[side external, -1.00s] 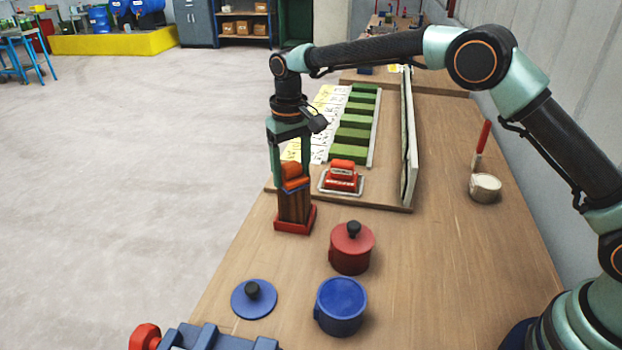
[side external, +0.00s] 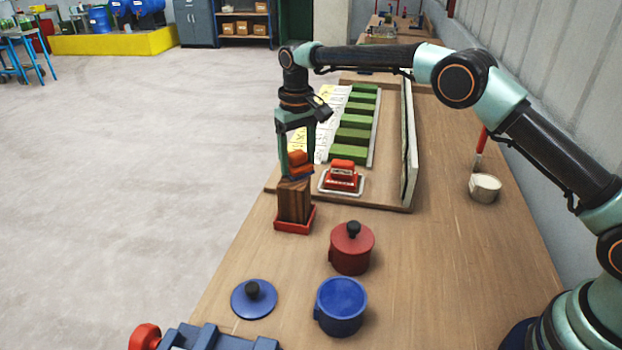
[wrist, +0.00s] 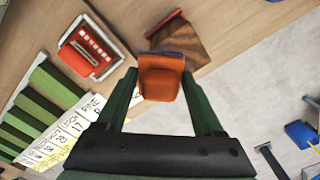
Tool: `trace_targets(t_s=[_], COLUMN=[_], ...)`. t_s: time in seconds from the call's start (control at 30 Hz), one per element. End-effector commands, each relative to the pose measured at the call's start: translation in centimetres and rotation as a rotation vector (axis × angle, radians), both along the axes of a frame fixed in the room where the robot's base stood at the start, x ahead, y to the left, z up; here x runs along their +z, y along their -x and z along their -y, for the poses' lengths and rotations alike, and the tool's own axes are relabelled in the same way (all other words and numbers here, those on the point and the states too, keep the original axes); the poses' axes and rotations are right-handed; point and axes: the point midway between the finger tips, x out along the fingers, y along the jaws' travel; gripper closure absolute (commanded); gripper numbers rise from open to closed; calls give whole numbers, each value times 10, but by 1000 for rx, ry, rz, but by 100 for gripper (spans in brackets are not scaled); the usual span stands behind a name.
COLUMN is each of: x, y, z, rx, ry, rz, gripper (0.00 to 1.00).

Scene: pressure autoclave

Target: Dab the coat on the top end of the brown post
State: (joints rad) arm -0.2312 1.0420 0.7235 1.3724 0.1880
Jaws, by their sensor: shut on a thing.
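My gripper (side external: 297,166) is shut on an orange dabber (side external: 299,158), which also shows between the fingers in the wrist view (wrist: 160,80). The dabber has a dark blue edge at its underside. The brown post (side external: 294,204) stands upright in a red base (side external: 293,226); it also shows beyond the dabber in the wrist view (wrist: 185,42). The dabber is right over the post's top end, slightly to the right. I cannot tell whether they touch. A blue pot (side external: 341,310) stands uncovered, its blue lid (side external: 253,299) lying on the bench to its left.
A red pot (side external: 351,252) with its lid on stands right of the post. A red stamp-like block (side external: 341,178) sits in a pale tray behind. Green blocks (side external: 356,136) line a board with an upright panel (side external: 410,150). A cream pot (side external: 484,188) is at right.

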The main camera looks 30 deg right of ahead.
Motion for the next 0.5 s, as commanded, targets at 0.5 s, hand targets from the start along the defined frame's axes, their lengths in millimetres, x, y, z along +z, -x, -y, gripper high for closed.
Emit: trace_targets(t_s=[0.5], x=[0], y=[24], z=[-23], rx=[1], ry=[1], rz=[-5], gripper=[75])
